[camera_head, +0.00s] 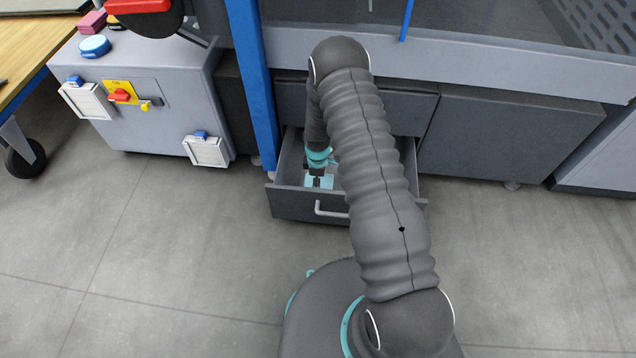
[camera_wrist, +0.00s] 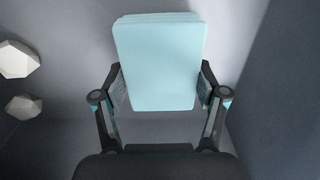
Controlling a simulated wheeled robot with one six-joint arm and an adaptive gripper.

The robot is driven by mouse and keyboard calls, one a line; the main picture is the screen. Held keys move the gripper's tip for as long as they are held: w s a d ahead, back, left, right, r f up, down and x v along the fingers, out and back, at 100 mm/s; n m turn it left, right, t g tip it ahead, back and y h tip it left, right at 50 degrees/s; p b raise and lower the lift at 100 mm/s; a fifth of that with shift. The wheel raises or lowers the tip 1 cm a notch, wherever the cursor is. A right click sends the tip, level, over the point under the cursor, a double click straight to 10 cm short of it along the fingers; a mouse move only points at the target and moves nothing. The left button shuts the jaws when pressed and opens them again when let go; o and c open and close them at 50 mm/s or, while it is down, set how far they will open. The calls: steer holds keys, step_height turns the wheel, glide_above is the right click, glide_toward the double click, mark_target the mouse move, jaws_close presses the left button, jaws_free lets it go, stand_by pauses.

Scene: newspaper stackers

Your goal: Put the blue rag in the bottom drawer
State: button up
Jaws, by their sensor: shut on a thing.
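The blue rag (camera_wrist: 158,62) is a light blue folded stack in the wrist view, held between the two fingers of my gripper (camera_wrist: 162,90). In the head view my gripper (camera_head: 318,174) reaches down inside the open bottom drawer (camera_head: 290,206). A small patch of the rag (camera_head: 327,182) shows there below the fingers. The drawer is dark grey, pulled out, with a light handle on its front. Its grey inside surrounds the rag in the wrist view. I cannot tell whether the rag touches the drawer floor. My arm hides the drawer's right part.
Two pale faceted objects, one upper (camera_wrist: 18,59) and one lower (camera_wrist: 23,107), lie left of the rag. A blue post (camera_head: 254,90) stands just left of the drawer. A grey cabinet (camera_head: 160,110) stands farther left. The floor in front is clear.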

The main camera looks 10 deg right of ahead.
steer(key=shift+f, duration=0.7)
steer(key=shift+f, duration=0.1)
steer(key=o, duration=1.2)
steer(key=shift+o, duration=0.2)
step_height(320, 180, up, 12)
steer(key=shift+p, duration=0.3)
